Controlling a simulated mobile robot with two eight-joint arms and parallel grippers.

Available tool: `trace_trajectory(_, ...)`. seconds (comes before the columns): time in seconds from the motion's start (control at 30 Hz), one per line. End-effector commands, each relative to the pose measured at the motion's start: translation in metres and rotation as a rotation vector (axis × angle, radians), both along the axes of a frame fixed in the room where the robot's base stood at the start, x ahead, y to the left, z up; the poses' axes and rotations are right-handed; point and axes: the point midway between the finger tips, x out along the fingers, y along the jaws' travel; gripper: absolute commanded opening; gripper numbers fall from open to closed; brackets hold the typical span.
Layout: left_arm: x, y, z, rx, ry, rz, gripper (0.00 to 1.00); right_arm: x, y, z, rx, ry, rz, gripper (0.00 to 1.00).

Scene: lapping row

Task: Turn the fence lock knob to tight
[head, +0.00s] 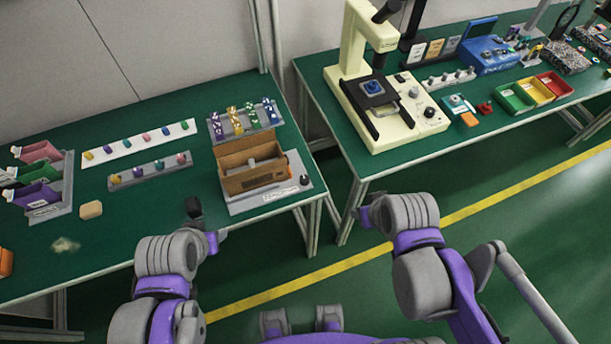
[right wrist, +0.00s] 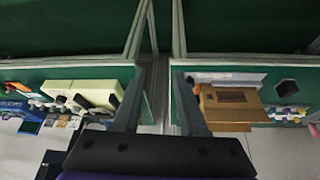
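A small black knob (head: 304,180) sits at the right end of a grey base plate (head: 278,197) on the left table; I take it to be the fence lock knob. An open brown box (head: 252,177) stands on the plate beside it. The knob's setting is too small to read. The box also shows in the right wrist view (right wrist: 226,107). My right gripper (right wrist: 160,72) is open and empty, its fingers apart over the gap between the tables. In the head view it (head: 366,216) is right of the knob. My left gripper (head: 200,216) is by the left table's front edge; its opening is unclear.
The left table (head: 130,225) holds coloured bins, knob strips and a tan block (head: 91,210). On the right table, a cream machine (head: 388,135) stands near the front-left corner. A gap separates the tables, with table legs below. The floor in front is clear.

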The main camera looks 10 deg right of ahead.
Motion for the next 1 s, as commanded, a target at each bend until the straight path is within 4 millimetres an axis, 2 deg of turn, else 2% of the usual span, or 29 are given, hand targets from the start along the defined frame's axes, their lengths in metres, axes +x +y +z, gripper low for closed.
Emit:
trace_trajectory(0.03, 0.0, 0.0, 0.0, 0.0, 0.0, 0.0, 0.5, 0.013, 0.005, 0.004, -0.005, 0.014, 0.06, 0.52)
trace_trajectory(0.1, 0.0, 0.0, 0.0, 0.0, 0.0, 0.0, 0.5, 0.033, 0.014, 0.007, -0.015, 0.037, 0.175, 0.65)
trace_trajectory(0.13, 0.0, 0.0, 0.0, 0.0, 0.0, 0.0, 0.5, 0.042, 0.019, 0.008, -0.018, 0.045, 0.228, 0.67)
trace_trajectory(0.3, 0.0, 0.0, 0.0, 0.0, 0.0, 0.0, 0.5, 0.093, 0.044, 0.003, -0.026, 0.073, 0.538, 0.67)
trace_trajectory(0.5, 0.0, 0.0, -0.001, 0.0, 0.0, 0.0, 0.5, 0.136, 0.068, -0.012, -0.019, 0.064, 0.82, 0.67)
trace_trajectory(0.6, 0.0, 0.0, -0.001, 0.0, 0.0, 0.0, 0.5, 0.146, 0.074, -0.018, -0.016, 0.055, 0.897, 0.67)
trace_trajectory(0.77, 0.0, 0.0, -0.002, 0.0, 0.001, 0.0, 0.5, 0.152, 0.079, -0.025, -0.015, 0.049, 0.939, 0.67)
trace_trajectory(0.87, -0.001, 0.0, -0.003, 0.0, 0.002, 0.0, 0.5, 0.154, 0.083, -0.037, -0.016, 0.05, 0.939, 0.67)
trace_trajectory(1.0, -0.002, 0.0, -0.007, 0.0, 0.004, 0.0, 0.5, 0.159, 0.092, -0.061, -0.016, 0.05, 0.939, 0.67)
